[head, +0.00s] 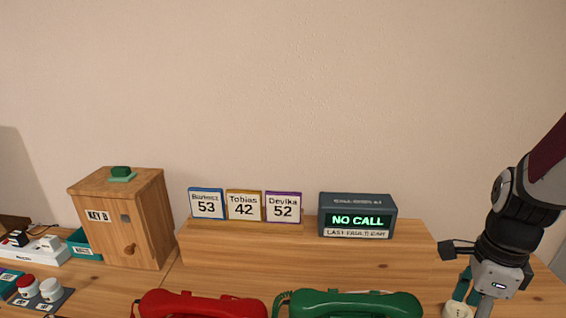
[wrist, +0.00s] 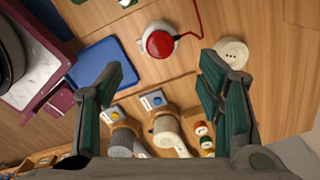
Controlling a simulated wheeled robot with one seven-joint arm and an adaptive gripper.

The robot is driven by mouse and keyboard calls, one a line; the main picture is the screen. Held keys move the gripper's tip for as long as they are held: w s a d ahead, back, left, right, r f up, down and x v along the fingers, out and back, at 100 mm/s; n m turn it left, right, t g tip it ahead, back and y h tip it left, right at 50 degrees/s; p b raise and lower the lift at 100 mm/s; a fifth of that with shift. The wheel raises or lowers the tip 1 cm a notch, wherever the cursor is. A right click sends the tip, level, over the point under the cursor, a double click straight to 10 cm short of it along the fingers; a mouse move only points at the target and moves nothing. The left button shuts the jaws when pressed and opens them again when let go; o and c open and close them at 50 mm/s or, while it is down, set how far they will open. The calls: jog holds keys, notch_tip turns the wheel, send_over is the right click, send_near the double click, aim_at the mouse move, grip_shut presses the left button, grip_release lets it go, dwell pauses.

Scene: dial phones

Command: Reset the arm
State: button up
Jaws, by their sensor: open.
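My gripper (head: 472,296) is at the right side of the head view, low over the wooden table (head: 410,255). In the wrist view my gripper (wrist: 165,90) shows its two green-padded fingers spread wide apart, with nothing between them. A red handset (head: 200,304) and a green handset (head: 347,303) lie at the bottom edge of the head view, partly cut off. A display box (head: 357,216) reading "NO CALL" stands behind them. My fingers are right of the green handset.
Name cards (head: 245,206) stand left of the display. A wooden cabinet (head: 140,222) marked "KEY B" stands further left. In the wrist view a red round button (wrist: 160,43), a blue tray (wrist: 103,70) and a cream disc (wrist: 232,52) show below my gripper.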

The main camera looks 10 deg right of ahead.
jog(key=s+a+r+n+t+p, duration=0.2)
jog(key=s+a+r+n, duration=0.1)
jog(key=a+r+n, duration=0.6)
jog(key=s+a+r+n+t+p, duration=0.2)
jog(key=a+r+n, duration=0.7)
jog(key=n, duration=0.7)
jog(key=shift+s+a+r+n+p, duration=0.35)
jog(key=shift+s+a+p, duration=0.15)
jog(key=shift+s, duration=0.5)
